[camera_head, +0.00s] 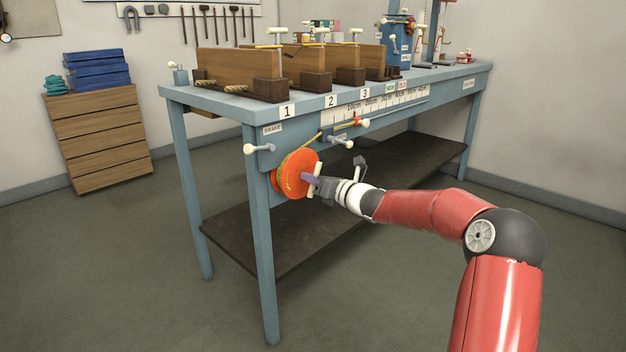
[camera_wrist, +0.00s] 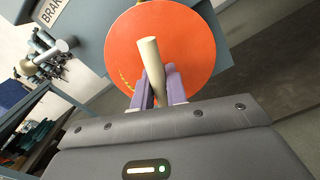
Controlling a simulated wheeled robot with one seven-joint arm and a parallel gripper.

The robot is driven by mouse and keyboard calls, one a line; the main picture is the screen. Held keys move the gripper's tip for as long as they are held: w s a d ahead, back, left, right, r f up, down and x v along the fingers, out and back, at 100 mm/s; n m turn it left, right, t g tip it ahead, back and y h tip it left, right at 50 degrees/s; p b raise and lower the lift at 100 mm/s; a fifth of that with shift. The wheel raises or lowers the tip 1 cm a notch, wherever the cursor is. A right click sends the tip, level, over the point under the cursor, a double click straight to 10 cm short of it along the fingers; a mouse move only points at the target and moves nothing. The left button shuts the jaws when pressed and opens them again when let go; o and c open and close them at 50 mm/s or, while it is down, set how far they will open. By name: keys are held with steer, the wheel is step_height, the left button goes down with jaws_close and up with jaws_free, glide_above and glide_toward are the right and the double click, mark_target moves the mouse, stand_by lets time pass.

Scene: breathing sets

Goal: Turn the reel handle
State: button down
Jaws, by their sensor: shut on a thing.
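An orange reel (camera_head: 298,172) with yellow cord around it is mounted on the front of the blue bench, near its left front leg. In the wrist view the reel's orange disc (camera_wrist: 185,45) fills the upper middle. A pale cylindrical handle (camera_wrist: 150,58) stands out from the disc. My gripper (camera_head: 313,180) is at the reel's right face. In the wrist view my gripper's purple fingers (camera_wrist: 160,88) are shut on the handle, one on each side.
A pale brake lever (camera_head: 257,148) sticks out left of the reel, and it also shows in the wrist view (camera_wrist: 60,47). Another pale lever (camera_head: 341,141) is right of the reel. The bench's lower dark shelf (camera_head: 235,235) runs below. The floor in front is clear.

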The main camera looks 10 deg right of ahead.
steer(key=shift+f+b, duration=0.15)
steer(key=shift+b, duration=0.15)
steer(key=shift+f+n+b, duration=0.1)
steer(key=shift+n+b, duration=1)
steer(key=shift+r, duration=0.25)
steer(key=c, duration=1.3)
jaws_free()
steer(key=shift+c, duration=0.2)
steer(key=v, duration=0.7)
steer(key=shift+s+d, duration=0.25)
steer(key=shift+s, duration=0.05)
